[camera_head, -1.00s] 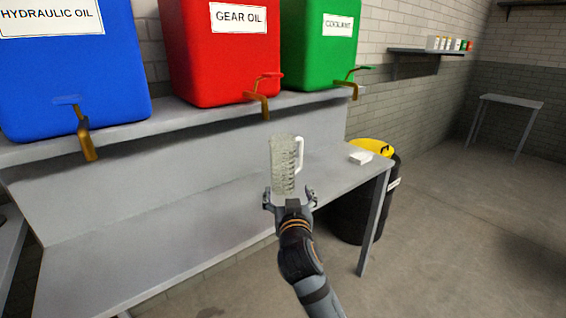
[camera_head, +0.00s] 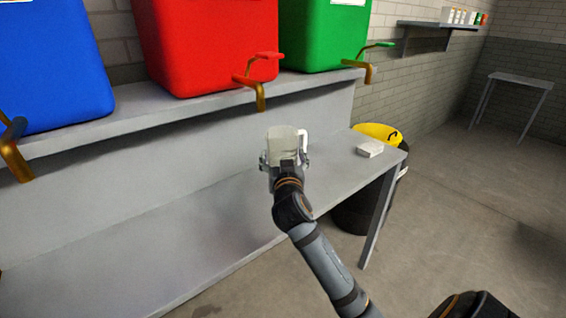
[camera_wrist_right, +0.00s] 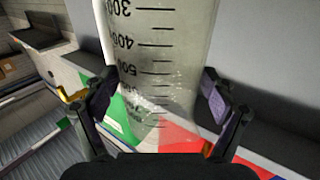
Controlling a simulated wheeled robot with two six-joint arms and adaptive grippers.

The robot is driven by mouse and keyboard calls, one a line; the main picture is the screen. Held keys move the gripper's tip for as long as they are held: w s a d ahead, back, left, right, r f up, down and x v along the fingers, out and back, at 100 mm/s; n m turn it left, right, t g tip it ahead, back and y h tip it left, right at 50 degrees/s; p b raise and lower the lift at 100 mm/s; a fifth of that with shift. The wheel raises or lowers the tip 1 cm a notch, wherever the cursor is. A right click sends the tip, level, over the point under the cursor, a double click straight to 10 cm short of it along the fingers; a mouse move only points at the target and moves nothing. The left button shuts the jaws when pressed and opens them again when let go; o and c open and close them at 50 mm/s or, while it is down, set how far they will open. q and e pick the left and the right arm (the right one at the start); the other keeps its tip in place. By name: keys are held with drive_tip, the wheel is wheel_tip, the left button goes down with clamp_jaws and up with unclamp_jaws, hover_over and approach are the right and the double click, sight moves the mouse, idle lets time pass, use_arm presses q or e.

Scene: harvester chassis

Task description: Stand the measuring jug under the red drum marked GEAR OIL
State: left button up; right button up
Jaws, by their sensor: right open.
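The clear measuring jug (camera_head: 283,137) with a white handle on its right is over the grey bench, just below and right of the red drum's tap in the head view. The red drum (camera_head: 210,45) stands on the raised shelf; its brass tap (camera_head: 260,92) has a red lever. My right gripper (camera_head: 285,161) is open with its fingers either side of the jug. In the right wrist view, the jug's graduated wall (camera_wrist_right: 160,40) sits between the spread fingers (camera_wrist_right: 160,82); I cannot tell whether they touch it. The jug's base is hidden. My left gripper is out of view.
The blue drum (camera_head: 50,70) and green drum (camera_head: 322,35) flank the red one, with taps jutting over the bench (camera_head: 200,230). A small white box (camera_head: 369,149) lies at the bench's right end.

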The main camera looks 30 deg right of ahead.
drive_tip(key=shift+w+d+r, duration=0.1)
drive_tip(key=shift+w+r, duration=0.15)
drive_tip(key=x, duration=0.4)
drive_tip(key=shift+w+d, duration=0.1)
drive_tip(key=c, duration=1)
drive_tip(key=shift+f, duration=0.1)
drive_tip(key=shift+c, duration=0.3)
drive_tip(key=shift+c, duration=0.7)
